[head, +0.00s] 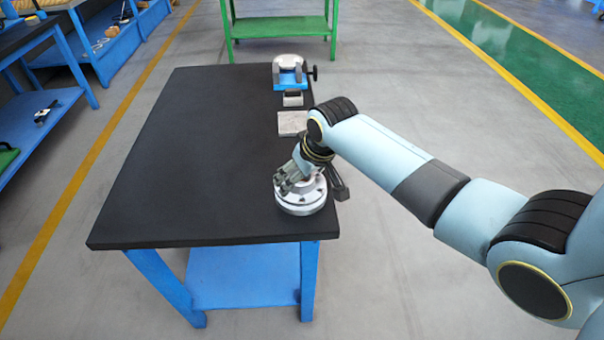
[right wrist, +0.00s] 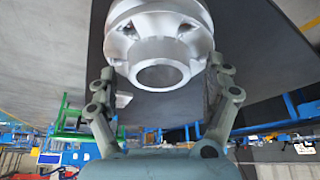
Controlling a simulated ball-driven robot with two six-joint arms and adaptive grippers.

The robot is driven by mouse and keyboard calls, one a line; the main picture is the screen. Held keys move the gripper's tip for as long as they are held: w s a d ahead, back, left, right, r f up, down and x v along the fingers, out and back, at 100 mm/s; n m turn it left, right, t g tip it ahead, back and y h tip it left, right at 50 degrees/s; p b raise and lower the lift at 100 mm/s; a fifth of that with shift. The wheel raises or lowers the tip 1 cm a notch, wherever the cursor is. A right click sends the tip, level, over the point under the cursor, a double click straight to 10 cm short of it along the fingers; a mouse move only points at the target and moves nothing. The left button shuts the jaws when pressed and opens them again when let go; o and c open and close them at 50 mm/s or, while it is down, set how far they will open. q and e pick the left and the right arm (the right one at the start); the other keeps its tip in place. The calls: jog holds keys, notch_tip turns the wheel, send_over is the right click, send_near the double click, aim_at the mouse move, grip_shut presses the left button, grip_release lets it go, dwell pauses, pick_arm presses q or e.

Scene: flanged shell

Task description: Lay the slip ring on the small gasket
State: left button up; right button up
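A silvery flanged shell (head: 301,196), round with a stepped top, stands at the front right of the dark table (head: 190,150). In the right wrist view the shell (right wrist: 158,22) shows its flange with holes and a narrower open neck towards me. My right gripper (head: 290,180) is just above the shell in the head view. In the right wrist view its two fingers (right wrist: 162,78) are spread, one on each side of the neck; I cannot tell whether they touch it. I cannot make out a separate slip ring or small gasket. My left gripper is out of view.
A grey square plate (head: 292,123) and a small grey block (head: 292,99) lie along the table's right edge. Behind them a blue vise (head: 290,79) holds a round pale part (head: 289,62). The table's left and middle are clear. A green bench (head: 280,27) stands beyond.

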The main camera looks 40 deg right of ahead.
jog(key=p+v, duration=0.1)
jog(key=v, duration=1.1)
jog(key=shift+g, duration=0.6)
jog(key=s+f, duration=0.1)
jog(key=f, duration=0.3)
jog(key=s+d+f, duration=0.1)
jog(key=s+f, duration=0.1)
jog(key=f, duration=0.3)
jog(key=s+f, duration=0.2)
jog(key=f, duration=0.3)
jog(key=shift+s+d+f, duration=0.1)
jog(key=shift+s+d, duration=0.05)
jog(key=shift+d, duration=0.15)
jog(key=s+f+g, duration=0.2)
jog(key=s+f, duration=1.6)
jog(key=s, duration=0.1)
jog(key=s+f, duration=0.2)
jog(key=s, duration=0.6)
jog(key=s+a+f, duration=0.1)
jog(key=s+f, duration=0.2)
jog(key=s, duration=0.5)
jog(key=shift+f+n+h, duration=0.2)
jog(key=shift+n+h, duration=0.1)
jog(key=shift+f, duration=0.1)
